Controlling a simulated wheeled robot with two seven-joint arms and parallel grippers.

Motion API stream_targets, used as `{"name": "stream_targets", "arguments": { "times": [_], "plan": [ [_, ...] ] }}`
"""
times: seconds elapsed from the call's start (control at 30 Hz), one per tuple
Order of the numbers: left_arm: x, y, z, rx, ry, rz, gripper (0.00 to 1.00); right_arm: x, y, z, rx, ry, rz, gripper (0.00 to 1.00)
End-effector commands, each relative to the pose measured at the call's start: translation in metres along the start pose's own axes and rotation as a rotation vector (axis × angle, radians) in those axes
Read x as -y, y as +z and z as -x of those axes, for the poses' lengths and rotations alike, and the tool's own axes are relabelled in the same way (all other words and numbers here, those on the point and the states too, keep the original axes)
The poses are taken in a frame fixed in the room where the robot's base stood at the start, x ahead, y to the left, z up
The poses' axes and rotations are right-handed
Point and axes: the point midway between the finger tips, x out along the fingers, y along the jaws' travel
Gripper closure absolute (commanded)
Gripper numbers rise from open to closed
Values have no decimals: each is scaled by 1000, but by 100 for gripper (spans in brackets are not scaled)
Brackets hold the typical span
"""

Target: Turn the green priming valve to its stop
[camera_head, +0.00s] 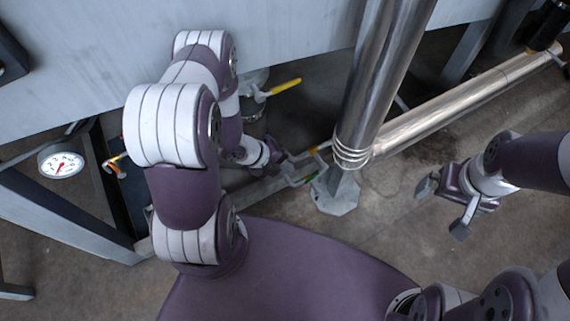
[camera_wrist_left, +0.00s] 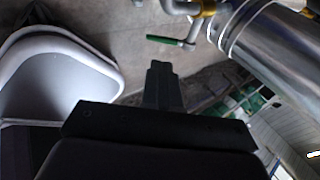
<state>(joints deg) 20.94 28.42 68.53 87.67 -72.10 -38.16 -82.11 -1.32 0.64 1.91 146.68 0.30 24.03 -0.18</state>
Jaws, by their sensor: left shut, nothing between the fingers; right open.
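The green priming valve shows as a small green handle (camera_head: 311,179) low beside the foot of the steel column in the head view. In the left wrist view the green handle (camera_wrist_left: 168,41) lies roughly level, joined at its right end to a metal fitting near the column. My left gripper (camera_head: 280,158) is to the left of the handle; its fingers (camera_wrist_left: 160,75) are shut and empty, pointing toward the handle with a gap visible between. My right gripper (camera_head: 442,207) is open and empty, over the floor to the right of the column.
The shiny steel column (camera_head: 383,70) stands just beyond the green handle, with a horizontal pipe (camera_head: 470,98) running right. A yellow-handled valve (camera_head: 285,87) is behind my left arm. A round gauge (camera_head: 62,163) is at left. Bare floor (camera_head: 400,235) lies around my right gripper.

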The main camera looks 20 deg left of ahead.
Motion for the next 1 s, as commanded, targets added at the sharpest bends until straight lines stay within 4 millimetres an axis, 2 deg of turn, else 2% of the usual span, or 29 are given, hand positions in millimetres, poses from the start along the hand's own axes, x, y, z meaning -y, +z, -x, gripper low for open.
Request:
{"name": "stream_targets", "arguments": {
  "times": [0.03,0.2,0.4,0.6,1.0],
  "plan": [
    [-3,0,-15,-3,1,-2,100,0,1,-8,0,0,0,0],
    [-3,0,-52,-2,0,-2,100,0,2,-21,0,0,0,0],
    [-1,0,-85,-1,-1,0,100,0,4,-32,0,0,0,0],
    [0,0,-98,0,-2,2,100,0,4,-35,0,0,0,0],
    [1,1,-99,1,-5,2,100,0,4,-36,-1,0,0,0]
  ]
}}
